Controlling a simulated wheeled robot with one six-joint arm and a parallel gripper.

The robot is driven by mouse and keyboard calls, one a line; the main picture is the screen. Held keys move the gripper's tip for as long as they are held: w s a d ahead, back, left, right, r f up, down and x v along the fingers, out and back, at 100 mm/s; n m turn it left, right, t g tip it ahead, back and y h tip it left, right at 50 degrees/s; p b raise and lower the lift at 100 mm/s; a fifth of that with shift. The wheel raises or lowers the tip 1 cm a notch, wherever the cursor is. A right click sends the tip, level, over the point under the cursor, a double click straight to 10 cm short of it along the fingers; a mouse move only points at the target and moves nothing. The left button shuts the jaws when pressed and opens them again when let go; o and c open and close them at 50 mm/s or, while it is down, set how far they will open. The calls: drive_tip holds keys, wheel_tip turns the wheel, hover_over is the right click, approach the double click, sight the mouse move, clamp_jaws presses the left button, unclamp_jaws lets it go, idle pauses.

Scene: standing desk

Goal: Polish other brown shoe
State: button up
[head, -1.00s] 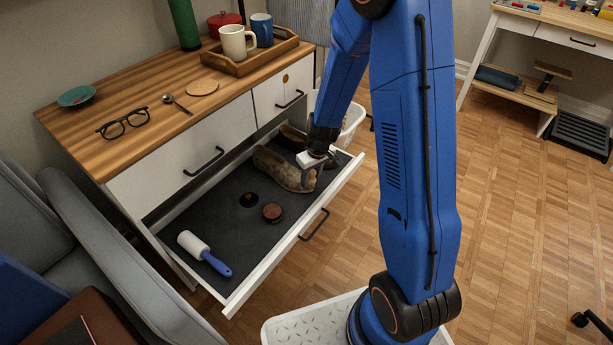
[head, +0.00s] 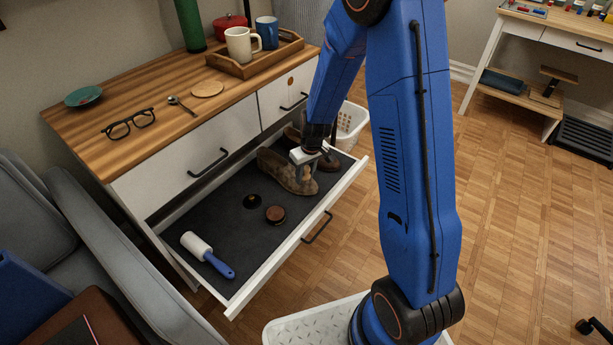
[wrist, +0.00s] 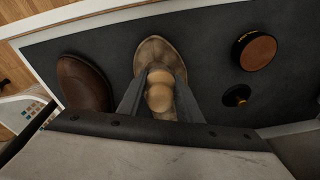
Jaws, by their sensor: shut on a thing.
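A dull, patchy tan-brown shoe (head: 274,168) lies in the open drawer; its toe (wrist: 157,49) shows in the wrist view beyond my fingers. The other shoe, darker and more even brown (wrist: 84,84), lies beside it, partly hidden behind my gripper in the head view (head: 328,162). My gripper (head: 304,178) is over the front of the patchy shoe. Its fingers are shut on a rounded tan wooden piece (wrist: 160,93), which looks like a brush handle. Its underside is hidden, so I cannot tell whether it touches the shoe.
The drawer's front wall (head: 290,248) borders the near side. A lint roller (head: 207,254) lies at the drawer's left end. The desktop (head: 150,128) overhangs the drawer's back and holds glasses (head: 130,123), a spoon and a tray of mugs. The dark liner between is mostly clear.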

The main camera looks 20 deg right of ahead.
sight(313, 187)
drive_tip(key=shift+s+d+f, duration=0.2)
drive_tip(key=shift+s+d, duration=0.45)
drive_tip(key=shift+s, duration=0.25)
drive_tip(key=shift+s+d+f, duration=0.2)
drive_tip(key=shift+s+d, duration=0.4)
drive_tip(key=shift+s, duration=0.25)
drive_tip(key=shift+w+a+r, duration=0.25)
drive_tip(key=shift+w+a, duration=0.4)
drive_tip(key=shift+w, duration=0.25)
drive_tip(key=shift+w+a+r, duration=0.2)
drive_tip(key=shift+w+a, duration=0.4)
drive_tip(key=shift+w, duration=0.3)
